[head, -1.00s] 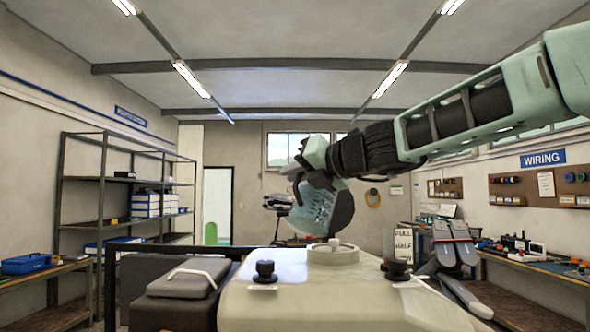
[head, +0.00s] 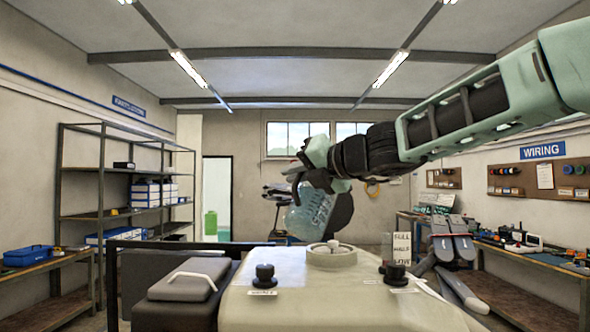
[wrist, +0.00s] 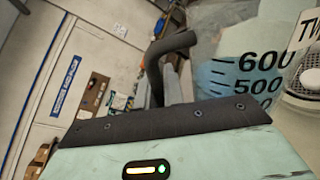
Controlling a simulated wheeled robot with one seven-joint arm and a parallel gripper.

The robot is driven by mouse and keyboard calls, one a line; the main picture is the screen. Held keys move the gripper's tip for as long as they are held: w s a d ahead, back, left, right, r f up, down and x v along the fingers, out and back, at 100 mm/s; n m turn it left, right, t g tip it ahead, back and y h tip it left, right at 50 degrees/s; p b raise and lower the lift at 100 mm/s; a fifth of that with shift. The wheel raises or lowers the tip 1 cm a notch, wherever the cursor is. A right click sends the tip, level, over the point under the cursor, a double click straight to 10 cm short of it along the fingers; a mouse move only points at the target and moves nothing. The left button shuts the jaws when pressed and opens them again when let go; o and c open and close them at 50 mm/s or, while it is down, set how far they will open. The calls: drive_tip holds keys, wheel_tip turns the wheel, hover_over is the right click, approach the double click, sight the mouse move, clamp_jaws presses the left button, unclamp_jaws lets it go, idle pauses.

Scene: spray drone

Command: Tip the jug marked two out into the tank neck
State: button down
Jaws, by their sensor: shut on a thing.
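My gripper (head: 318,172) is shut on the jug (head: 306,212), a clear bluish vessel with printed marks. In the head view the jug leans, its lower end toward the left, above and slightly left of the tank neck (head: 332,258). The neck is a pale round collar on top of the cream tank (head: 330,300). In the wrist view the jug (wrist: 232,80) shows a scale with 600 and 500, a label beginning "TW" and a blue tint low inside. A strainer-like round part (wrist: 310,72) shows at the right edge. I cannot see any liquid running out.
Two black knobs (head: 265,275) (head: 396,273) stand on the tank's top, either side of the neck. A grey case with a pale handle (head: 190,278) sits at the left. Folded grey arms (head: 455,250) and a FULL/HALF card (head: 402,246) are at the right.

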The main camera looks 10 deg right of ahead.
drive_tip(key=shift+w+d+r+m+p, duration=0.3)
drive_tip(key=shift+m+p, duration=0.5)
drive_tip(key=shift+p, duration=0.7)
drive_tip(key=shift+w+d+f+m+g+p, duration=0.1)
drive_tip(key=shift+w+d+m+g+p, duration=0.3)
drive_tip(key=shift+p, duration=0.7)
drive_tip(key=shift+w+d+f+m+g+p, duration=0.1)
drive_tip(key=shift+d+m+g+p, duration=0.1)
drive_tip(key=shift+m+p, duration=0.65)
drive_tip(key=shift+w+d+f+m+y+p, duration=0.4)
drive_tip(key=shift+w+d+m+p, duration=0.2)
drive_tip(key=shift+p, duration=1.25)
drive_tip(key=shift+w+d+f+m+g+p, duration=0.1)
drive_tip(key=shift+w+f+m+g+p, duration=0.15)
drive_tip(key=shift+p, duration=0.25)
drive_tip(key=shift+w+d+p, duration=0.1)
drive_tip(key=shift+d+p, duration=0.1)
drive_tip(key=shift+p, duration=0.25)
drive_tip(key=shift+w+d+f+m+g, duration=0.35)
drive_tip(key=shift+w+d+f+m, duration=0.3)
drive_tip(key=shift+m, duration=0.25)
drive_tip(key=shift+w+d+r+m+y, duration=0.3)
drive_tip(key=shift+w+d+m+y, duration=0.15)
drive_tip(key=shift+w+m+y, duration=0.05)
drive_tip(key=shift+d, duration=0.1)
drive_tip(key=shift+d, duration=0.1)
